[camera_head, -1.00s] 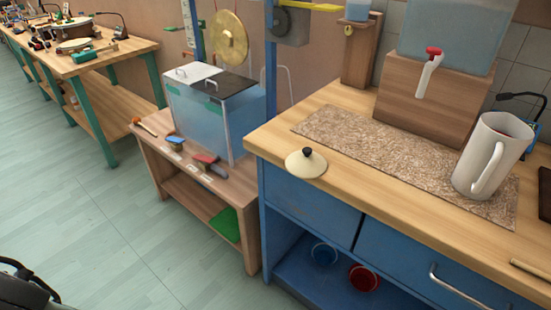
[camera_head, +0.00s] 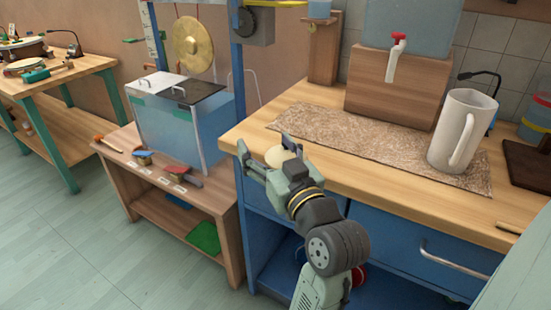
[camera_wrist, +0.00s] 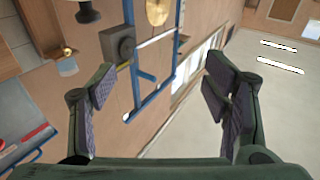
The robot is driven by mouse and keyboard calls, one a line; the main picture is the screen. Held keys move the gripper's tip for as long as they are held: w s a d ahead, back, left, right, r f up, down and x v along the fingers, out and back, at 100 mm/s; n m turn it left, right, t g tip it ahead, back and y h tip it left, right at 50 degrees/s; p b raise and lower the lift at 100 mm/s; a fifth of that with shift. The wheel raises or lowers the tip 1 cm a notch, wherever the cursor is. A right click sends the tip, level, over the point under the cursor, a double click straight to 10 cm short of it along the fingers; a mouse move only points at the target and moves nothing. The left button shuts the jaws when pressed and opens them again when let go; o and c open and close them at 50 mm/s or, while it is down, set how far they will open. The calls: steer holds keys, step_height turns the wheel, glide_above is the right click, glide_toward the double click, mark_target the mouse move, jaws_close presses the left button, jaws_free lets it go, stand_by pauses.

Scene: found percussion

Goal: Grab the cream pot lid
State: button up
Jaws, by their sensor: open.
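The cream pot lid (camera_head: 277,156) lies on the wooden worktop near its front left corner, in the head view. My gripper partly covers it, and its dark knob cannot be made out. My gripper (camera_head: 266,147) is open, with its fingers spread in front of the lid and over the worktop's edge. I cannot tell whether a finger touches the lid. In the wrist view my gripper (camera_wrist: 158,92) shows two fingers wide apart with nothing between them. I cannot make out the lid for certain in that view.
A speckled mat (camera_head: 375,145) lies behind the lid, with a white pitcher (camera_head: 457,130) at its right end. A wooden block (camera_head: 395,92) with a tap above stands at the back. A blue post (camera_head: 238,75) rises left of the worktop, near a water tank (camera_head: 185,125).

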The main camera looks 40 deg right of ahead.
steer(key=m+g+h, duration=0.1)
steer(key=g+h, duration=0.1)
glide_toward(286, 150)
steer(key=r, duration=0.2)
steer(key=p+x, duration=0.1)
steer(key=x, duration=0.4)
steer(key=p+x, duration=0.1)
steer(key=x, duration=0.4)
steer(key=shift+w+d+f+p, duration=0.2)
steer(key=shift+f+p, duration=0.05)
steer(key=shift+p, duration=0.1)
steer(key=shift+c, duration=0.6)
